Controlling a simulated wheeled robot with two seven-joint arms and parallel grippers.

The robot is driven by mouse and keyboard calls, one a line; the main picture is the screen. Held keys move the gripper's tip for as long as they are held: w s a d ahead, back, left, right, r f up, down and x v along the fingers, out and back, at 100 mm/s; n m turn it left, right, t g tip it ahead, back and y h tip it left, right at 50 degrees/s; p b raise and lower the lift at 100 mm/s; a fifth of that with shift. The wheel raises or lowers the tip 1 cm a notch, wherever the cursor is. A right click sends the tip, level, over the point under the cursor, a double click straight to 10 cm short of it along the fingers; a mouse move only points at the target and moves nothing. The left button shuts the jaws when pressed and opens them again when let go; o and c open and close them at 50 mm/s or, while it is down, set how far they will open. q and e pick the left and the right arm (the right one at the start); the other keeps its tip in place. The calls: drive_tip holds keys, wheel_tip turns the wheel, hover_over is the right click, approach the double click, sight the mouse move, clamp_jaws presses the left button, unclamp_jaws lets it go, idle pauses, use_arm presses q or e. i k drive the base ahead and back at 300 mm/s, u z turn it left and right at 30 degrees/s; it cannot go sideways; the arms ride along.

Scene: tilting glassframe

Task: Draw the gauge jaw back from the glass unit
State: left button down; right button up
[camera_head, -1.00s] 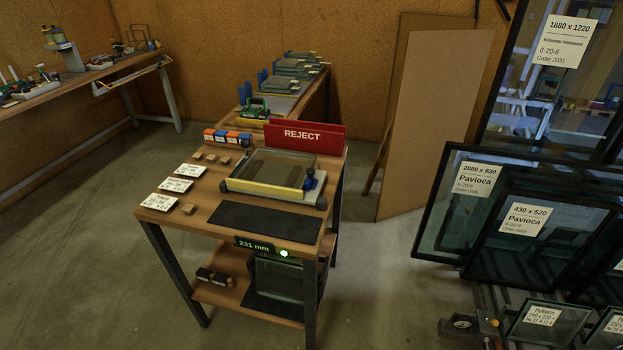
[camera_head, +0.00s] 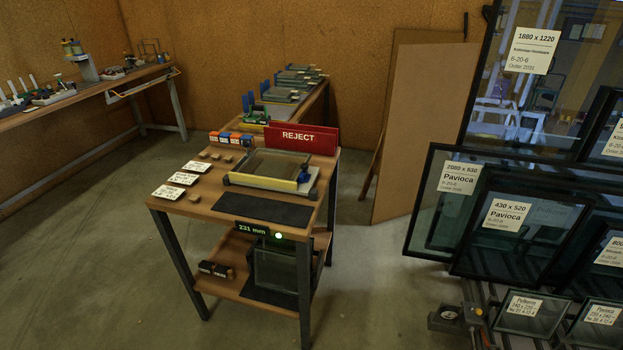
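A glass unit (camera_head: 272,165) lies flat in a measuring fixture on top of the wooden table, with a yellow bar (camera_head: 262,182) along its front. A blue gauge jaw (camera_head: 304,173) stands at the fixture's right end, close to the glass unit's right edge; I cannot tell whether they touch. A display (camera_head: 253,229) on the table's front edge reads 231 mm, with a lit lamp (camera_head: 278,236) beside it. Neither of my grippers is in the picture.
A red REJECT sign (camera_head: 301,138) stands behind the fixture. A dark mat (camera_head: 262,208) lies bare in front. White label cards (camera_head: 181,178) and small blocks lie left. Framed glass units (camera_head: 515,222) lean at right. Another glass unit (camera_head: 275,268) stands on the lower shelf.

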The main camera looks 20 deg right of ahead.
sight(304, 177)
drive_tip(key=u, duration=0.05)
drive_tip(key=k, duration=0.1)
drive_tip(key=z, duration=0.5)
drive_tip(key=i, duration=0.65)
drive_tip(key=u, duration=1.3)
